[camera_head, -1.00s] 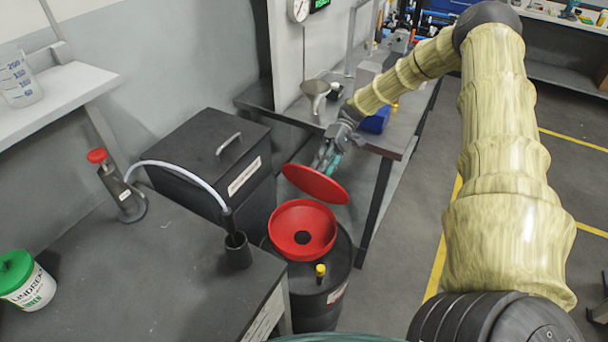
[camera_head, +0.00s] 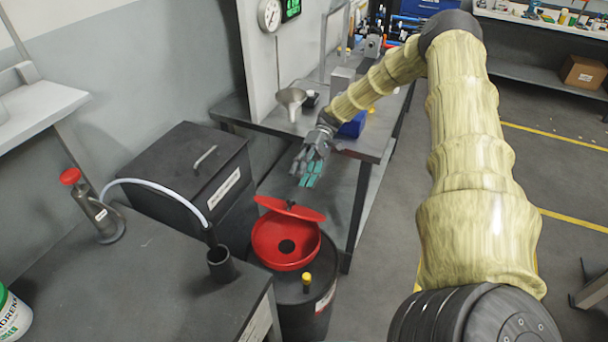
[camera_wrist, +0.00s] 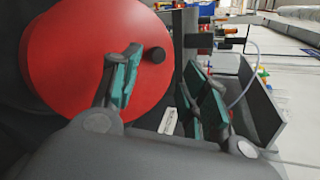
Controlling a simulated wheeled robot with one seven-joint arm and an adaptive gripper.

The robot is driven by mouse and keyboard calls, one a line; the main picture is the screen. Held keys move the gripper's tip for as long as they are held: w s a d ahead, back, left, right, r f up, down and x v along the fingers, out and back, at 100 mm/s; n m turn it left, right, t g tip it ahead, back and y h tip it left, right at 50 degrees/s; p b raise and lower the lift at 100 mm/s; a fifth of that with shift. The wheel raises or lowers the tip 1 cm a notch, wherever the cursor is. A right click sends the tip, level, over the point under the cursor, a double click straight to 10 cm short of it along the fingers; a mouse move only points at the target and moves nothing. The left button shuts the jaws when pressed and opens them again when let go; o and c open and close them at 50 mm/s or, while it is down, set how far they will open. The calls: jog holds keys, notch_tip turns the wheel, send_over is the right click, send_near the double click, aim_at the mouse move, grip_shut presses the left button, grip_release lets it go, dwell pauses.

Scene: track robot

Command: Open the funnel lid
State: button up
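The red funnel (camera_head: 285,250) sits on top of a dark drum, its bowl and dark centre hole visible. Its round red lid (camera_head: 272,204) is raised at the far side of the bowl, tilted and seen nearly edge-on, with a small dark knob. In the wrist view, the lid (camera_wrist: 70,70) fills the left side as a disc, and its black knob (camera_wrist: 154,55) shows. My gripper (camera_head: 308,178) is just above and beyond the lid. In the wrist view, its teal-padded fingers (camera_wrist: 165,92) are apart with nothing held. One finger overlaps the lid; contact is unclear.
The drum (camera_head: 310,310) has a yellow-capped fitting (camera_head: 307,279). A black lidded bin (camera_head: 185,175) stands to the left, and a dark table (camera_head: 150,280) with a hose and red-capped bottle lies at front left. A grey workbench (camera_head: 365,147) stands behind my gripper.

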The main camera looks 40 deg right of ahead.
jog(key=shift+a+r, duration=0.1)
notch_tip(320, 180, up, 10)
dwell(0.8)
dwell(0.5)
